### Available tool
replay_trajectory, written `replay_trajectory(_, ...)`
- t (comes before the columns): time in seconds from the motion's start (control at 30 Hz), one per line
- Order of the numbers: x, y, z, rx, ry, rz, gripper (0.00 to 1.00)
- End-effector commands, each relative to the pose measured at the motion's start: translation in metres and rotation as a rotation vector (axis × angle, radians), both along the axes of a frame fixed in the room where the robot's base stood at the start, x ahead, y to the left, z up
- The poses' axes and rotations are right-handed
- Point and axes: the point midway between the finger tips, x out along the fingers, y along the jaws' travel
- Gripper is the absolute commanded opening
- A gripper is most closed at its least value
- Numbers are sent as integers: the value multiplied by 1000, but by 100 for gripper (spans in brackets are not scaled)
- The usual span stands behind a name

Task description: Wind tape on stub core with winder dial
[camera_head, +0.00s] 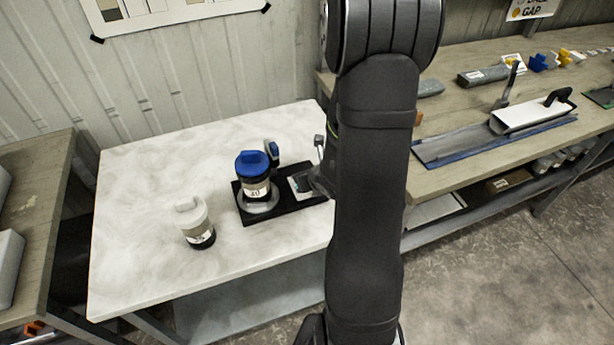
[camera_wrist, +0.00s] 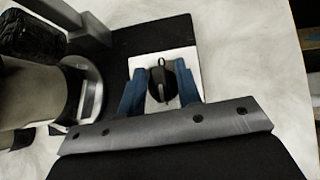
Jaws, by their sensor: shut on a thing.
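The winder dial is a black pointed knob (camera_wrist: 161,84) on a white square plate (camera_wrist: 144,62), set in a black base (camera_head: 279,215). My gripper (camera_wrist: 160,72) has its two blue fingers on either side of the knob, shut on it. In the head view my gripper (camera_head: 319,181) is at the base's right end, partly hidden by my arm. A dark and light core with a blue top (camera_head: 256,177) stands upright on a round grey seat (camera_head: 262,206) at the base's left part. The tape cannot be made out clearly.
A second core with a white top (camera_head: 193,216) stands on the white marbled table (camera_head: 140,180), left of the base. A wooden bench with tools (camera_head: 465,130) is at the right. The table's left side is clear.

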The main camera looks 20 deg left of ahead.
Motion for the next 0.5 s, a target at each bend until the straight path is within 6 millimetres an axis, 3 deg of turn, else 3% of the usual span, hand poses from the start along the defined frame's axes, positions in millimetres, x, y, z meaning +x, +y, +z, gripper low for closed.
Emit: replay_trajectory(0.5, -1, -1, -2, -4, 5, -65, 8)
